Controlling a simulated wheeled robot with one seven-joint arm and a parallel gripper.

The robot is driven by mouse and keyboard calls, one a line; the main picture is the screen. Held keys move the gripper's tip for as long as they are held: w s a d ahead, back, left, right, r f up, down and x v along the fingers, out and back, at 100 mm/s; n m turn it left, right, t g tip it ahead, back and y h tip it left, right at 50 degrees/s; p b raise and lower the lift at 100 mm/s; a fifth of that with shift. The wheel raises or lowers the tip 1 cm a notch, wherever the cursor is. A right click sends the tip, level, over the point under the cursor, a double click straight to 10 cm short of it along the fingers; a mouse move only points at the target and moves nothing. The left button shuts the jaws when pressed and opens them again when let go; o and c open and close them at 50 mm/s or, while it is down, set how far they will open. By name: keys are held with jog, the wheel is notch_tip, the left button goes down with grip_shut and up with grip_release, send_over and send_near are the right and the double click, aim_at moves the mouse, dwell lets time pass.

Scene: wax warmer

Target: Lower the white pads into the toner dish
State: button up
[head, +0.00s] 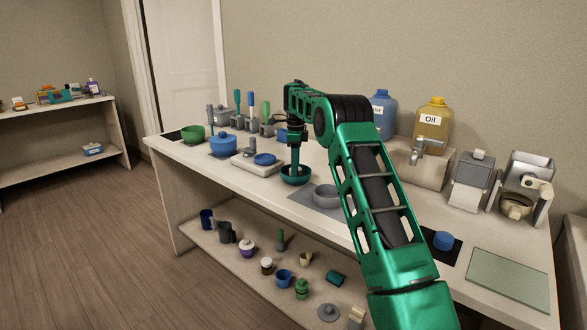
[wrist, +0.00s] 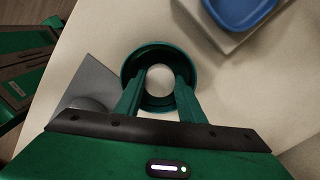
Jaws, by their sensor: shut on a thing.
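The dark green dish (head: 303,180) stands on the counter, and I take it as the toner dish. It also shows in the wrist view (wrist: 148,51). My gripper (head: 295,172) points straight down with its fingertips at the dish's mouth. In the wrist view, my gripper (wrist: 159,84) is shut on the round white pads (wrist: 159,77), which lie between its fingertips and within the dish's rim outline. In the head view the pads are hidden by the fingers and the dish wall. I cannot tell whether the pads touch the dish bottom.
A grey bowl (head: 327,196) on a grey mat stands just right of the dish. A white scale-like block with a blue dish (head: 265,159) is to its left. A blue pot (head: 223,145) and green bowl (head: 193,133) stand farther left. An oil jug (head: 433,121) is at the back right.

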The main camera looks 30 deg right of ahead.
jog(key=shift+f, duration=0.4)
dwell(0.3)
jog(key=o, duration=1.1)
notch_tip(320, 180, up, 11)
jog(key=shift+w, duration=0.35)
jog(key=shift+d, duration=0.1)
